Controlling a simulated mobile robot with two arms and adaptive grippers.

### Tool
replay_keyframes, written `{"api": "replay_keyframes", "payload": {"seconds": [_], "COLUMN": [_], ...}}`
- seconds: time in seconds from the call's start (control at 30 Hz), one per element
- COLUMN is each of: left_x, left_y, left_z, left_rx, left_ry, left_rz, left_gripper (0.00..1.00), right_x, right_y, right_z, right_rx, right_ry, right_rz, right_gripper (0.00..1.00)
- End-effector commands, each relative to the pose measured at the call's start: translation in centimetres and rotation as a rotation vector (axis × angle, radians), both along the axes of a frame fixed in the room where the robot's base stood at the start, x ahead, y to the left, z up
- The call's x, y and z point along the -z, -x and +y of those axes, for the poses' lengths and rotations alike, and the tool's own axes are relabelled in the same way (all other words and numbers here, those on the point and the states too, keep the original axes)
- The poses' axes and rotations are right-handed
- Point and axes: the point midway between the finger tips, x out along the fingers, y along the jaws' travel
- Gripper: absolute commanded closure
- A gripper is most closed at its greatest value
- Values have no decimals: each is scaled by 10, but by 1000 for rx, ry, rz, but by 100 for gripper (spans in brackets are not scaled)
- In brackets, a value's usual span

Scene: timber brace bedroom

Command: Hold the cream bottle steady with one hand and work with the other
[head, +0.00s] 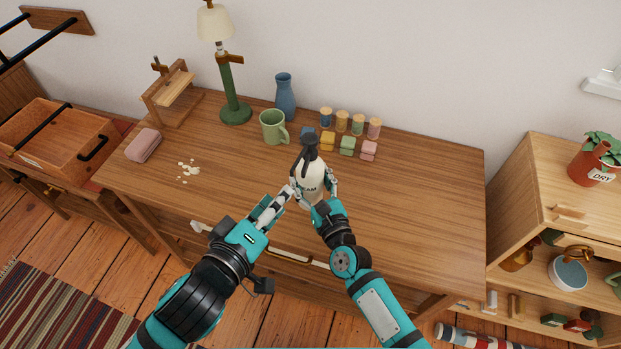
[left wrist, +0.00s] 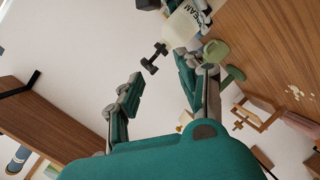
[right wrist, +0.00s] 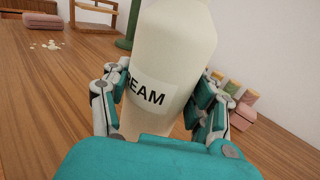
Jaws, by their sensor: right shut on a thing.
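The cream bottle (head: 311,172) is white with a black pump top and stands near the middle of the desk. Its dark lettering shows in the right wrist view (right wrist: 155,60). My right gripper (head: 316,190) is shut on the bottle's body, one finger on each side. My left gripper (head: 284,198) is just left of the bottle in the head view. In the left wrist view its fingers (left wrist: 160,98) stand apart with nothing between them, and the bottle (left wrist: 186,30) and its black pump (left wrist: 155,56) are beyond the fingertips. The lower part of the bottle is partly hidden by my right gripper.
A green mug (head: 272,127), a blue vase (head: 285,97) and several small jars and coloured blocks (head: 347,145) stand behind the bottle. A lamp (head: 235,108), a pink block (head: 144,145) and pale crumbs (head: 188,170) are to the left. The desk's right side (head: 430,195) is clear.

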Motion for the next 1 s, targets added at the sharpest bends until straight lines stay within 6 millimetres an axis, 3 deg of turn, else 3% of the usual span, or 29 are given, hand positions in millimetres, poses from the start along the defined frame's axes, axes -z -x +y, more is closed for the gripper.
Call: {"api": "replay_keyframes", "payload": {"seconds": [0.03, 0.33, 0.47, 0.57, 0.7, 0.9, 1.0], "left_x": [0, 15, 35, 48, 53, 39, 33], "left_y": [0, -6, -11, -18, -33, -52, -57], "left_z": [0, -15, -18, -3, 35, 91, 108], "left_rx": [0, 134, 276, 366, 438, 476, 481], "left_ry": [0, 58, 148, 236, 358, 494, 533], "left_rz": [0, -18, -2, 33, 86, 123, 128], "left_gripper": [62, 100, 100, 100, 100, 100, 100], "right_x": [0, 0, 0, 0, 0, 0, 0], "right_y": [0, 0, 0, 0, 0, 0, 0], "right_z": [0, 0, 0, 0, 0, 0, 0], "right_rx": [0, 0, 0, 0, 0, 0, 0], "right_ry": [0, 0, 0, 0, 0, 0, 0], "right_rz": [0, 0, 0, 0, 0, 0, 1], "right_gripper": [84, 84, 84, 84, 84, 84, 84]}}
